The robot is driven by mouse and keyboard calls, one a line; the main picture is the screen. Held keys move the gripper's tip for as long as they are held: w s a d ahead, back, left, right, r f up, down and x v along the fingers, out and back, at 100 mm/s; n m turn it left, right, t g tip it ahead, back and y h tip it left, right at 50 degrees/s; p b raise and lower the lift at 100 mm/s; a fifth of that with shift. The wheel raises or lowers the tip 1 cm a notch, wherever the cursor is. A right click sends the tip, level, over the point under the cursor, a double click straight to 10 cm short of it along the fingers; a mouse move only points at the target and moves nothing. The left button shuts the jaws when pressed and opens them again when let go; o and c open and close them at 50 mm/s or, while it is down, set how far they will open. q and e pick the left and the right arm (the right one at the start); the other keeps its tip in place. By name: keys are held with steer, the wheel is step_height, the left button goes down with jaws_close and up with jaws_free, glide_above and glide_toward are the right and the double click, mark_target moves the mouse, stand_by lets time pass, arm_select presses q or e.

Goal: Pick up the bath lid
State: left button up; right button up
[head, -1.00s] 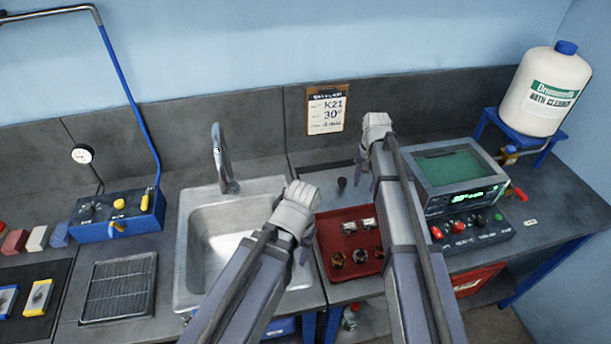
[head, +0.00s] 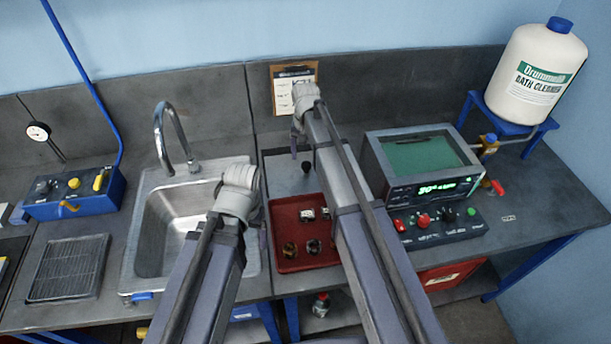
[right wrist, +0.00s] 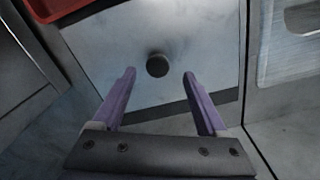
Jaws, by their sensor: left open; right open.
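The bath lid (head: 280,174) is a flat grey plate with a dark round knob (head: 306,166), lying on the bench behind the red tray. In the right wrist view the lid (right wrist: 198,40) fills the middle, and its knob (right wrist: 157,65) shows between my fingertips, apart from both. My right gripper (right wrist: 158,74) is open and empty over the lid. In the head view my right gripper (head: 298,147) is partly hidden by its own wrist. My left gripper (head: 262,236) is open, over the sink's right edge, its fingers mostly hidden.
The red tray (head: 283,262) with several small parts lies in front of the lid. The bath unit (head: 375,165) with a green display stands to its right, the sink (head: 150,250) to its left. A clipboard (head: 283,90) leans on the back wall.

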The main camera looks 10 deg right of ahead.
mark_target(306, 164)
arm_select(q)
steer(key=shift+d+f+b, duration=0.1)
steer(key=shift+f+b, duration=0.25)
steer(key=shift+f, duration=0.1)
arm_select(e)
steer(key=shift+d+f, duration=0.1)
steer(key=shift+f, duration=0.3)
arm_select(q)
step_height(306, 164, down, 4)
steer(key=b, duration=0.4)
steer(key=shift+f, duration=0.2)
arm_select(e)
step_height(306, 164, down, 4)
steer(key=shift+f, duration=0.25)
steer(key=shift+r, duration=0.1)
jaws_close()
